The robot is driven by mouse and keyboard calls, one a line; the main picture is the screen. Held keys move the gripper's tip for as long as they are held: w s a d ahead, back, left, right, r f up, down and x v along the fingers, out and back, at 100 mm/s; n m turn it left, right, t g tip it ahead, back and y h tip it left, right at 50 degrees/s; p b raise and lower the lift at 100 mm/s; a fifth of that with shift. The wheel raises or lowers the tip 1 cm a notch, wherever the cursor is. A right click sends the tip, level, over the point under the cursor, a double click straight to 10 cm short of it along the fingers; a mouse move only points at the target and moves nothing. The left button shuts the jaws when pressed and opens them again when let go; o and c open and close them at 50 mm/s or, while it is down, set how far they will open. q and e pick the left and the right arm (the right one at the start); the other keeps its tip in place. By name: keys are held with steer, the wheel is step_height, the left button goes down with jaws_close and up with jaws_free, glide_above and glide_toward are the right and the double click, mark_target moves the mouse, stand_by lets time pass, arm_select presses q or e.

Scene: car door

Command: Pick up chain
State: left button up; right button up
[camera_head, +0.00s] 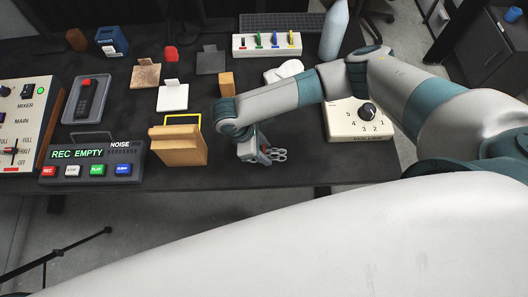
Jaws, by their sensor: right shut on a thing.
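The chain (279,154) shows as a few grey metal links at the front of the dark table (340,175), right of the wooden box. My right arm comes in from the right, and its gripper (266,153) points down there, shut on the chain. The fingertips and the part of the chain between them are small and partly hidden, and I cannot tell whether the chain is clear of the table. My left gripper is not in view.
A wooden box (178,147) stands just left of my right gripper. A white dial box (345,124) lies to the right, partly behind my arm. A recorder panel (92,160) is at the front left. A bottle (334,32) stands at the back right.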

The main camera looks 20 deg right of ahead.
mark_target(270, 151)
steer(key=shift+r+b, duration=0.35)
steer(key=shift+r, duration=0.5)
step_height(270, 151, up, 2)
steer(key=shift+d+r+b, duration=0.1)
steer(key=shift+r+b, duration=0.1)
steer(key=shift+b, duration=0.25)
steer(key=s+d+r+b, duration=0.1)
steer(key=s+d+r, duration=0.6)
steer(key=s, duration=0.1)
steer(key=shift+s+d+b, duration=0.25)
steer(key=shift+s+b, duration=0.1)
steer(key=shift+b, duration=0.05)
steer(key=shift+a, duration=0.1)
